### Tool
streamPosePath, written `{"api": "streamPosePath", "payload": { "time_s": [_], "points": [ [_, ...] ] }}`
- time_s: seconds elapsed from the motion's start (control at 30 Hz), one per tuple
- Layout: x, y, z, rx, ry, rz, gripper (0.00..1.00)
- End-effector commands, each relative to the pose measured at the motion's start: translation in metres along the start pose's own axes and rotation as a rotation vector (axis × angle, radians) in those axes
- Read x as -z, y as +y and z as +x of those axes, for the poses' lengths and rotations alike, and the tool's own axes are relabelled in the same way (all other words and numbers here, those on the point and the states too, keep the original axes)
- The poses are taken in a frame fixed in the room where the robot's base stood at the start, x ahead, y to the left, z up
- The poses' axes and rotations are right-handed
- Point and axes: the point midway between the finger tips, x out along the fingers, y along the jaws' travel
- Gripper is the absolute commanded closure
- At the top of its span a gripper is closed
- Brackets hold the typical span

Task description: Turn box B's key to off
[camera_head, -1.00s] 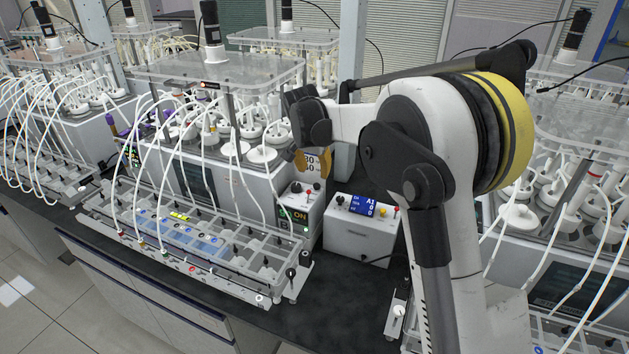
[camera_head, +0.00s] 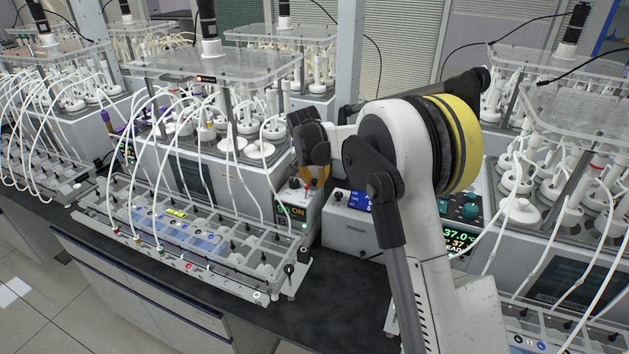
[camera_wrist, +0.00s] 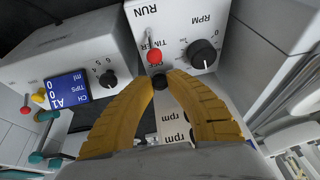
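The box with a lit ON display (camera_head: 292,211) stands on the bench beside the reactor rack. I cannot read a letter B on it. My gripper (camera_head: 312,184) is just above its top and hides part of it. In the wrist view, the panel (camera_wrist: 178,20) carries RUN, TIMER, OFF and RPM marks, a black RPM knob (camera_wrist: 202,53) and a red-tipped lever (camera_wrist: 154,56). The yellow fingertips of my gripper (camera_wrist: 160,76) flank a small round black part (camera_wrist: 160,83) near the OFF mark, perhaps the key. I cannot tell whether they touch it.
A second box with a blue display (camera_head: 346,221) stands close on the right; its dial (camera_wrist: 109,80) is near my left finger. Reactor racks (camera_head: 215,62) with looping white tubes stand close by. Dark bench top (camera_head: 340,290) is clear in front.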

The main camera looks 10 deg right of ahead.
Motion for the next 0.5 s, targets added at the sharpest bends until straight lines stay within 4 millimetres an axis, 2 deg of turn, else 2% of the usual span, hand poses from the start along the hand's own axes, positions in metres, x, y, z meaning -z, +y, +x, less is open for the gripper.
{"api": "streamPosePath", "payload": {
  "time_s": [0.5],
  "points": [
    [-0.0004,0.0007,0.0005,0.016,-0.004,-0.036,1.00]
  ]
}}
